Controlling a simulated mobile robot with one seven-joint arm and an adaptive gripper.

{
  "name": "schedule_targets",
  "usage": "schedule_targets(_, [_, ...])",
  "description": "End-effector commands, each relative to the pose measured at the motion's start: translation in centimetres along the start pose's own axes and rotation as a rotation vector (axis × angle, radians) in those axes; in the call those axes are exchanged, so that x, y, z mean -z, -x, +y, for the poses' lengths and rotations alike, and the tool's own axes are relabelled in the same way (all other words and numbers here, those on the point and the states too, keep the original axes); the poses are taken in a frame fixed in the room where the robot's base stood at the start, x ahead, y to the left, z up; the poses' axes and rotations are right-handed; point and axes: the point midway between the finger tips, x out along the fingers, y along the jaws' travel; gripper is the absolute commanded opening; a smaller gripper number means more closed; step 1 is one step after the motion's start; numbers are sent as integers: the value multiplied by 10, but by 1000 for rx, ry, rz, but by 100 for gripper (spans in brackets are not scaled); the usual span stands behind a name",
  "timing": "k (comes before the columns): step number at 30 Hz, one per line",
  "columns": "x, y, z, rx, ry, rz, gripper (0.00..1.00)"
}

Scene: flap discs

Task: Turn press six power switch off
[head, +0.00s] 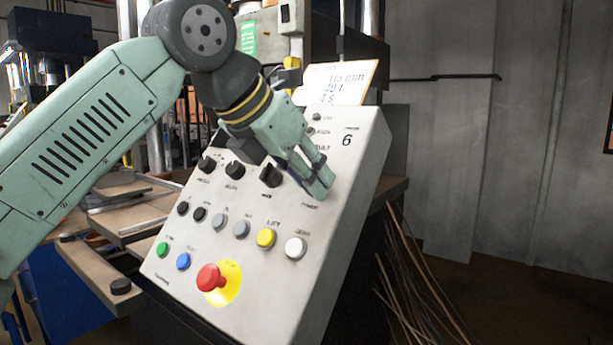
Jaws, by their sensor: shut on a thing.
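The press six control panel (340,190) is a tilted, light grey box marked "6" at its upper right. My gripper (319,189) reaches down from the upper left onto the panel's right side. Its fingers are shut on the power switch, above a small label that seems to read "POWER". The fingers hide the switch, so I cannot see which way it points. Three black rotary knobs sit in the same row to the left: a left knob (206,164), a middle knob (235,170) and a right knob (271,176) close beside my fingers.
Below are several push buttons, including a yellow button (266,238) and a white button (295,248). A red emergency stop (211,278) sits on a yellow disc. A handwritten card (345,82) stands behind the panel. Loose wires (415,265) hang at right; a wooden bench lies left.

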Motion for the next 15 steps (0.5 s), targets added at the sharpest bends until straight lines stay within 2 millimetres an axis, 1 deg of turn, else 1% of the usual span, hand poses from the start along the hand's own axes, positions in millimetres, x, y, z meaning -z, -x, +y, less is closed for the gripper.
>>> schedule_targets(6, [2,-1,0,2,34,2,0])
schedule_targets(15, [2,-1,0,3,39,3,0])
